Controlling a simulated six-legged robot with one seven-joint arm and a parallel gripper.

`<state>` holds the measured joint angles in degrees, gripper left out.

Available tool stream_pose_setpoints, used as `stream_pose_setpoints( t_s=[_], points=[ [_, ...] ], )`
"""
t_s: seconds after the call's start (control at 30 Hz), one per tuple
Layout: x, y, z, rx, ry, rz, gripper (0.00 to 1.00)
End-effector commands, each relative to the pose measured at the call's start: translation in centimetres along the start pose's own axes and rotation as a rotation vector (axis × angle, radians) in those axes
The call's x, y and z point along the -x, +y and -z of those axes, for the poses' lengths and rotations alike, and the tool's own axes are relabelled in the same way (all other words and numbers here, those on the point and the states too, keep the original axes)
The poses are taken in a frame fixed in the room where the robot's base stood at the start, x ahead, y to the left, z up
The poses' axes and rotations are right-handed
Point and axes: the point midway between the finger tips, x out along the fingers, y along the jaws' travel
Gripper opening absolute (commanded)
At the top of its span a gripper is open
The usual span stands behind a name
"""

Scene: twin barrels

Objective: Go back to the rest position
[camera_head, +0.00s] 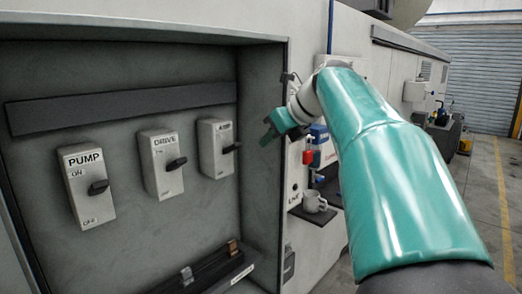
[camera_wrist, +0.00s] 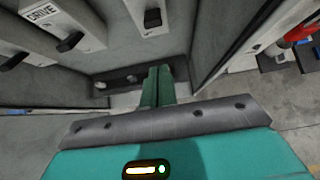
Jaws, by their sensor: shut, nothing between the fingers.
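My gripper (camera_head: 268,131) is at the right edge of the recessed panel, apart from the switches, at the end of my teal arm. In the wrist view its fingers (camera_wrist: 157,86) are together and hold nothing. The panel carries three grey switch boxes with black handles: PUMP (camera_head: 86,185), DRIVE (camera_head: 161,163) and a third box (camera_head: 217,147) whose label is too small to read surely. The DRIVE box (camera_wrist: 62,25) and the third box (camera_wrist: 148,17) also show in the wrist view.
A dark ledge (camera_head: 210,270) with small items runs along the panel's bottom. Open floor (camera_head: 485,185) lies at the far right.

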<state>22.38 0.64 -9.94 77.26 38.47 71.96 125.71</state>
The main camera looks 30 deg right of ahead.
Motion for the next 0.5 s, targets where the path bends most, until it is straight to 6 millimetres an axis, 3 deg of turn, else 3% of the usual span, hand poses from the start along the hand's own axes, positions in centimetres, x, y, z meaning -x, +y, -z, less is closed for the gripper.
stream_pose_setpoints(
  t_s=[0.5],
  points=[
    [0.88, 0.15, 0.02, -0.001, 0.0, 0.0, 0.0]
  ],
)
